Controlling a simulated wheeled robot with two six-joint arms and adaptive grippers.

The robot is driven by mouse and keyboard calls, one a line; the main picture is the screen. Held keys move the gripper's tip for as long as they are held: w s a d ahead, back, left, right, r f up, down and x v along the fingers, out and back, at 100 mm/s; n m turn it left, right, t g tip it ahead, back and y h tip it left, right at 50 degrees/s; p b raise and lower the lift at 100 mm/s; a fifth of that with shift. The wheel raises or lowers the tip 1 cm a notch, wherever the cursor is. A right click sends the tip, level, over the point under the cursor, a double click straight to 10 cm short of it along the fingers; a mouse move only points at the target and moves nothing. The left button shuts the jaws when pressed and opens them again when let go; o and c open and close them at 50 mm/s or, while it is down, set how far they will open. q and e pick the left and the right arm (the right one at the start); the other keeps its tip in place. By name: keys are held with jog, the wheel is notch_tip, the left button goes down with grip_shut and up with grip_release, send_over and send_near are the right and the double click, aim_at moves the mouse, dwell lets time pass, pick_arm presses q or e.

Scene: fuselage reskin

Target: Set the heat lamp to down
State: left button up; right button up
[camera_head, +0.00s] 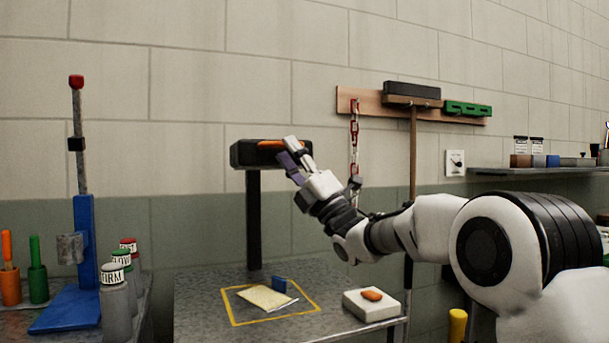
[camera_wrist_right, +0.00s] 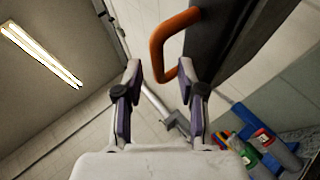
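The heat lamp is a dark box-shaped head (camera_head: 241,154) on a black post (camera_head: 254,220) at the back of the bench. It stands high above the bench top. An orange handle (camera_head: 268,145) runs along its front. In the right wrist view the orange handle (camera_wrist_right: 160,45) is a bent bar on the dark lamp head (camera_wrist_right: 215,35). My right gripper (camera_head: 288,150) is at the right end of the lamp head. Its fingers (camera_wrist_right: 164,88) are apart, with the handle's bend just beyond the fingertips; I cannot tell whether they touch. My left gripper is not in view.
A white block with an orange piece (camera_head: 371,306) sits right. A blue stand (camera_head: 86,245) and several bottles are left.

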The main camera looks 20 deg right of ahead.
jog(key=v, duration=0.9)
